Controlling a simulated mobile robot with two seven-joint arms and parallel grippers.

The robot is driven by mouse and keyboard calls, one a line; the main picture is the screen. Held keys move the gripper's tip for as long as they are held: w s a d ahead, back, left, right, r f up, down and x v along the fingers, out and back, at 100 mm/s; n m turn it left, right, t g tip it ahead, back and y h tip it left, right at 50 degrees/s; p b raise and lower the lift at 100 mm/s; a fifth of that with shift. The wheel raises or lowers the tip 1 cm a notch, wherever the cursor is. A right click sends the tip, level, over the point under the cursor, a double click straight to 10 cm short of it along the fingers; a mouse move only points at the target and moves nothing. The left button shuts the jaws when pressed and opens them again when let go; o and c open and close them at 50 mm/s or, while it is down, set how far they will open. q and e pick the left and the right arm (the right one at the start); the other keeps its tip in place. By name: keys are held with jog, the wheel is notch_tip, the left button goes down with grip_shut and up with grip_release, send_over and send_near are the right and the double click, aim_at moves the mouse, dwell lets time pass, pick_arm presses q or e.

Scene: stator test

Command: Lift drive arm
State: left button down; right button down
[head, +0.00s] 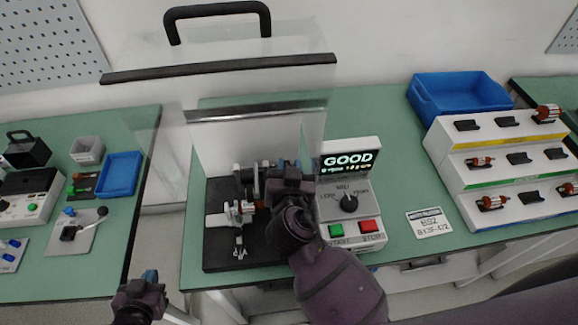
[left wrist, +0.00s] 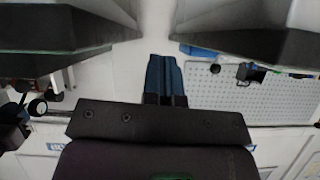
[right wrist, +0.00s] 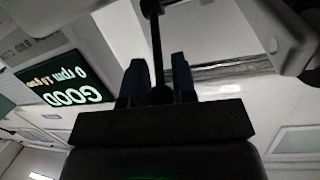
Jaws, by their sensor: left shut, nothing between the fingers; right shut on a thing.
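My right gripper (head: 285,165) is over the right part of the test fixture, on its black base (head: 222,258). In the right wrist view the right gripper (right wrist: 157,75) is shut around a thin dark rod, the drive arm (right wrist: 154,28), which runs upward between its fingers. In the head view my gripper and wrist hide the drive arm.
A clear cover with a black handle (head: 262,12) stands raised behind the fixture. The control box (head: 352,215) beside my right wrist reads GOOD and has green and red buttons. A stepped rack (head: 440,150), blue bin (head: 425,95) and label card (head: 429,223) stand at right.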

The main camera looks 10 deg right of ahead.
jog(key=shift+w+r+g+p, duration=0.4)
jog(key=shift+r+g+p, duration=0.25)
jog(key=shift+p, duration=0.5)
jog(key=shift+f+g, duration=0.1)
jog(key=shift+g, duration=0.15)
jog(key=shift+w+p, duration=0.1)
jog(key=shift+p, duration=0.25)
pick_arm(q)
jog(key=shift+s+a+r+g, duration=0.1)
jog(key=shift+s+r+g, duration=0.2)
jog(key=shift+s+r, duration=0.45)
pick_arm(e)
jog(key=shift+f, duration=0.1)
pick_arm(q)
jog(key=shift+w+r, duration=0.1)
jog(key=shift+w, duration=0.05)
pick_arm(e)
jog(key=c, duration=1.1)
grip_release()
jog(key=shift+f, duration=0.15)
